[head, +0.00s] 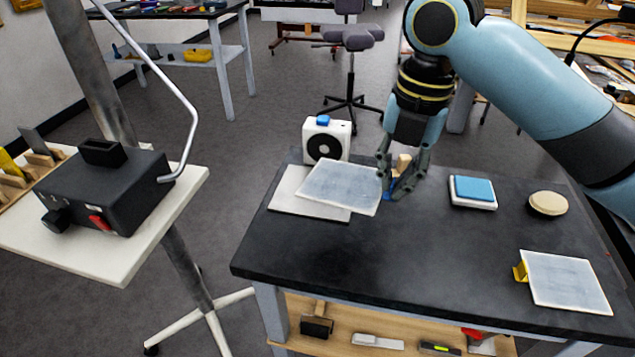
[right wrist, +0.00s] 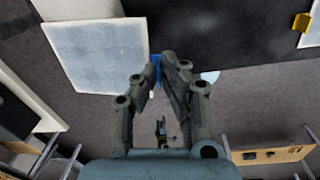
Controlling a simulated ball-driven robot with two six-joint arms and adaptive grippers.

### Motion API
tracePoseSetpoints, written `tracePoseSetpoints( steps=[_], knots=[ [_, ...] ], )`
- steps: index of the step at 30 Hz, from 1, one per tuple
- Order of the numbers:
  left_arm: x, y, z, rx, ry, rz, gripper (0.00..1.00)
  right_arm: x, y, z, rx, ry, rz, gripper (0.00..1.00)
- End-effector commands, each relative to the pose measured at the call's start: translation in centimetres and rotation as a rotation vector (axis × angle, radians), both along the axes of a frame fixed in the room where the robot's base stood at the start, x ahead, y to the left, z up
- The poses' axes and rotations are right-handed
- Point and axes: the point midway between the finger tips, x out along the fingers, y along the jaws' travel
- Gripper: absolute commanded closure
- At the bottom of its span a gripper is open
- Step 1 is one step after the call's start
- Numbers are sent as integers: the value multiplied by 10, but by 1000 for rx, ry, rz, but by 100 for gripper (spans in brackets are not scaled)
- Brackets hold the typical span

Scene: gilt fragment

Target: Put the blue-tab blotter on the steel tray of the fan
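The blue-tab blotter (head: 341,186) is a pale grey-white square sheet, also large in the right wrist view (right wrist: 98,55). My right gripper (head: 392,190) is at its right edge, with the fingers closed around the blue tab (right wrist: 156,66). The blotter looks slightly raised and overlaps the pale steel tray (head: 287,200), covering its right part; the exact gap cannot be told. The tray lies in front of the white fan (head: 327,142), which has a black round grille and a blue top knob. My left gripper is in no view.
A yellow-tab blotter (head: 566,283) lies at the front right of the dark table (head: 400,258). A blue-topped pad (head: 473,190) and a round cream disc (head: 548,204) are at the right. A small wooden piece (head: 403,162) stands behind my gripper. The table's front middle is clear.

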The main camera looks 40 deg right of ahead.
Motion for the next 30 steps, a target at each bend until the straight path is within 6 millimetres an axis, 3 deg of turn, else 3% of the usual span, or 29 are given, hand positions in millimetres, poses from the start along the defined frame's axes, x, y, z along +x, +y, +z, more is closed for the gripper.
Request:
tracePoseSetpoints(
  steps=[4, 8, 12, 16, 23, 30],
  knots=[
    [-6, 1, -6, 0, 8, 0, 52, 12, -11, -8, 5, -14, 290, 100],
    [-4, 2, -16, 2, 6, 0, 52, 25, -44, -10, 15, -23, 535, 100],
    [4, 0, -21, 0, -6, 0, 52, 32, -72, -4, 30, -36, 592, 100],
    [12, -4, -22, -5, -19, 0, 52, 33, -84, 0, 41, -44, 586, 100],
    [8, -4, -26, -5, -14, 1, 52, 58, -75, -12, 62, -62, 583, 100],
    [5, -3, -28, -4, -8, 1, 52, 110, -55, -45, 61, -57, 582, 100]
  ],
)
